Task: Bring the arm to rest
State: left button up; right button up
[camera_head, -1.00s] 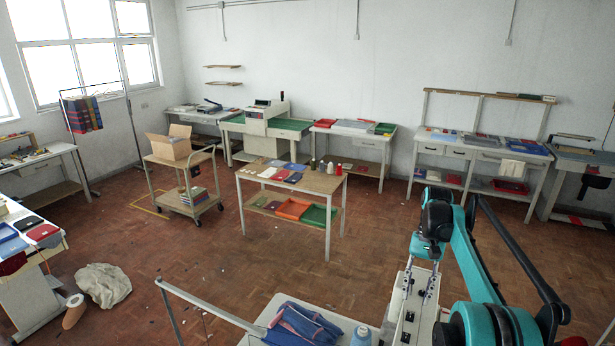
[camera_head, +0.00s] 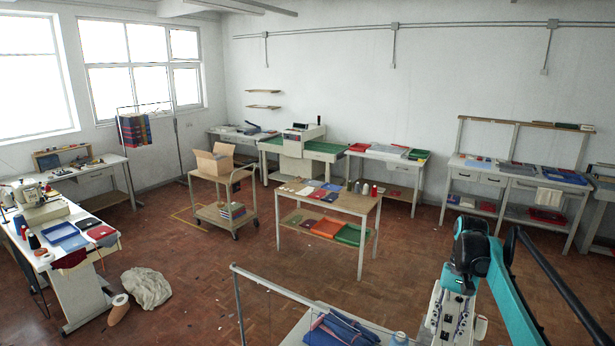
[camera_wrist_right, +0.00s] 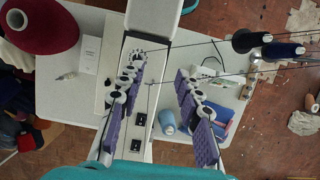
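My right arm comes in from the lower right in the head view, teal with a dark wrist joint. Its gripper (camera_head: 457,316) points down over a pale machine at the lower right. In the right wrist view the gripper (camera_wrist_right: 160,85) shows two purple-padded fingers, spread apart with nothing between them. The pale machine body (camera_wrist_right: 137,142) with small black parts lies below the fingers; contact is not visible. My left arm and gripper are not in the head view.
A white tabletop (camera_wrist_right: 70,98) carries a maroon thread cone (camera_wrist_right: 40,25), a blue spool (camera_wrist_right: 167,122) and blue cloth (camera_wrist_right: 222,113). Thin threads cross near the fingers. A metal rail (camera_head: 290,287) stands at the front. A wooden table (camera_head: 345,202) and trolley (camera_head: 212,213) stand beyond; open floor lies between.

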jog(key=s+a+r+n+t+h, duration=0.25)
jog(key=s+a+t, duration=0.25)
jog(key=s+a, duration=0.6)
jog(key=s+a+f+n+t, duration=0.45)
jog(key=s+f, duration=0.25)
jog(key=s, duration=0.4)
pick_arm(q)
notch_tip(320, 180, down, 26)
jog(key=b, duration=2.5)
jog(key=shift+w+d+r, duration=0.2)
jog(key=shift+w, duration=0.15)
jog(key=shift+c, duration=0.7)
pick_arm(e)
notch_tip(320, 180, down, 25)
jog(key=m, duration=0.1)
jog(key=shift+w+a+t, duration=0.3)
jog(key=shift+a+t, duration=0.05)
jog(key=shift+a, duration=0.05)
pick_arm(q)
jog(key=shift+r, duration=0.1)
pick_arm(e)
jog(key=shift+y, duration=0.25)
